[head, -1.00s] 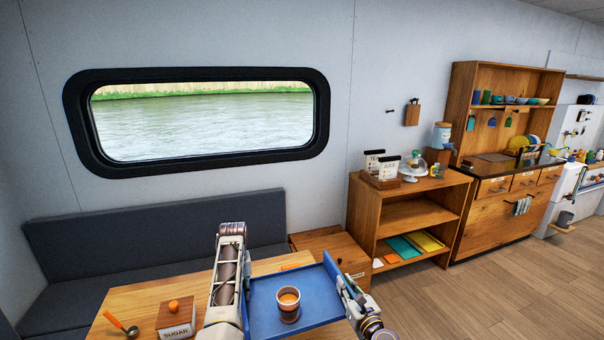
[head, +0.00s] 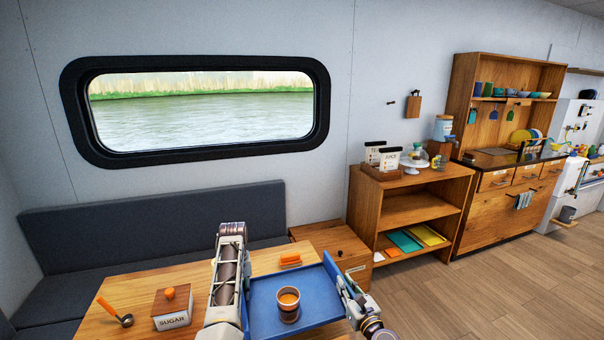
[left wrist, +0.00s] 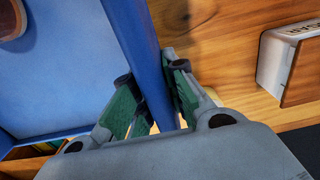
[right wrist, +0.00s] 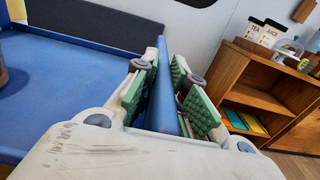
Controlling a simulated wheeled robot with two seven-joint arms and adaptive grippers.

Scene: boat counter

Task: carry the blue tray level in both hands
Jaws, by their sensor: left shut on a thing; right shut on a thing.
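The blue tray (head: 305,322) is held between my two grippers in the head view, near the table's right end, and looks about level. A brown cup (head: 289,303) with an orange-brown drink stands upright on it. My left gripper (left wrist: 158,95) is shut on the tray's wall, which runs between its green pads in the left wrist view. My right gripper (right wrist: 164,85) is shut on the opposite wall in the right wrist view. In the head view the left arm hides the tray's left edge. Whether the tray touches the table cannot be told.
The wooden table (head: 135,285) bears a sugar box (head: 173,308), a scoop (head: 115,311) and an orange-handled item (head: 290,260). A dark bench (head: 150,235) lies behind. A wooden shelf unit (head: 408,210) stands to the right. The floor (head: 480,290) at the right is clear.

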